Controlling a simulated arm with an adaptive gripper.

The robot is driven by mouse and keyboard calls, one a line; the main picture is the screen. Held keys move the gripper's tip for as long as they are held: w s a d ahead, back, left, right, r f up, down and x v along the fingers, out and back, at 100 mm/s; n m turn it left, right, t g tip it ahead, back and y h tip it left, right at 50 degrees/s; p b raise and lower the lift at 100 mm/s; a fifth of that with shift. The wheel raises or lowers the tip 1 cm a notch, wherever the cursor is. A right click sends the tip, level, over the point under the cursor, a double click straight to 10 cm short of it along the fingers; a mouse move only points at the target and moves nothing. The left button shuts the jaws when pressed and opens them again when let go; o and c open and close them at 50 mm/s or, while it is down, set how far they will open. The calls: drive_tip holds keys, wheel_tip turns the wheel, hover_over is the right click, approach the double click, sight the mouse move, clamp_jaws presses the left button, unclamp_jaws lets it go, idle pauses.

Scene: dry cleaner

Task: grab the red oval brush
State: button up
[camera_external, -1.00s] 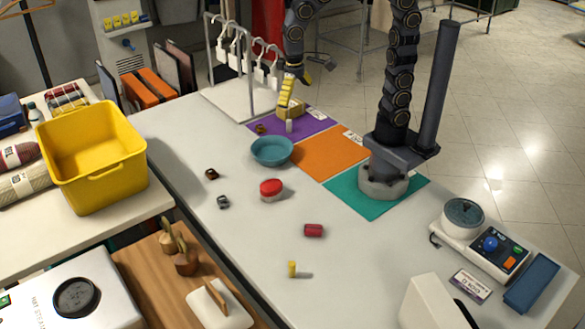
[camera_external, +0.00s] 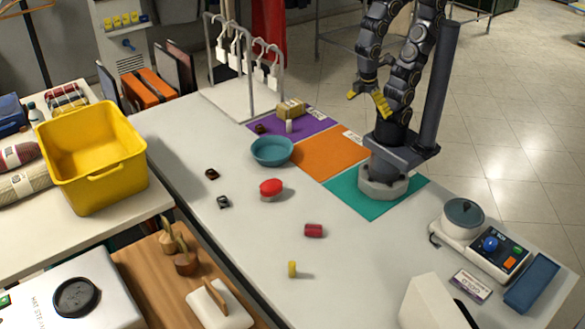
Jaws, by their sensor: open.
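The red oval brush (camera_external: 271,188) lies on the grey-white table, red top up with a pale rim below. It is in front of the teal bowl (camera_external: 272,151). My gripper (camera_external: 368,94) is open and empty, with yellow fingers. It is raised near my arm's column, above and to the right of the orange mat, well apart from the brush.
A red cylinder (camera_external: 313,231), a yellow piece (camera_external: 292,269) and two small dark items (camera_external: 223,202) lie around the brush. A tan block (camera_external: 291,108) sits on the purple mat (camera_external: 318,124). A hanger rack (camera_external: 247,60) stands at the back. Table around the brush is mostly clear.

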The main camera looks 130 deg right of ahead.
drive_tip(key=m+t, duration=0.2)
drive_tip(key=m, duration=1.6)
hover_over(271, 184)
drive_tip(key=f, duration=1.3)
drive_tip(key=s+f, duration=0.1)
drive_tip(key=f, duration=0.6)
drive_tip(key=shift+a+f, duration=0.35)
drive_tip(key=shift+w+d+f, duration=0.1)
drive_tip(key=shift+d+f, duration=0.1)
drive_tip(key=shift+f, duration=0.45)
drive_tip(key=shift+w+d+f, duration=0.15)
drive_tip(key=shift+w+f, duration=0.05)
drive_tip(key=shift+f, duration=1.55)
drive_tip(key=shift+w+d+f, duration=0.1)
drive_tip(key=shift+w+f, duration=0.05)
drive_tip(key=shift+f, duration=1.55)
drive_tip(key=c, duration=1.1)
